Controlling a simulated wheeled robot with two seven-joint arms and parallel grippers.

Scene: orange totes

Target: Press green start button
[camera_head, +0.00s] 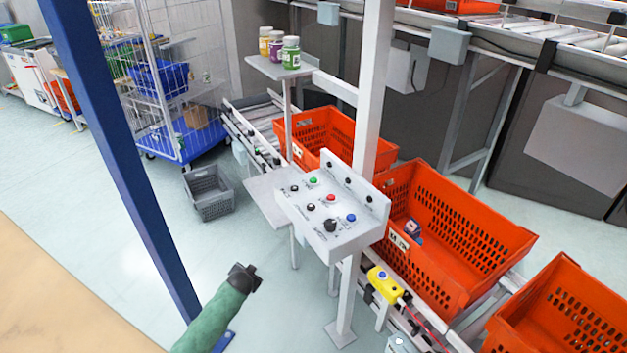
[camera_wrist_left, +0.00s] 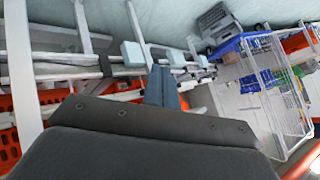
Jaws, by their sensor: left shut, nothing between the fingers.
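The green start button (camera_head: 313,180) is on the sloped white control panel (camera_head: 345,237), in its upper row. A red button (camera_head: 331,198), a blue button (camera_head: 351,217) and a black knob (camera_head: 330,225) are on the same panel. My left gripper (camera_head: 245,270) is at the end of a green arm, low and to the left of the panel, apart from it. Its fingers (camera_wrist_left: 162,88) are shut and empty in the left wrist view. I cannot make out the green button in that view. My right gripper is not in view.
A white post (camera_head: 373,90) rises behind the panel. Orange totes (camera_head: 480,215) stand on the conveyor behind and right. A yellow box with a blue button (camera_head: 384,285) is below the panel. A grey crate (camera_head: 208,192) sits on the floor. A blue post (camera_head: 120,150) stands left.

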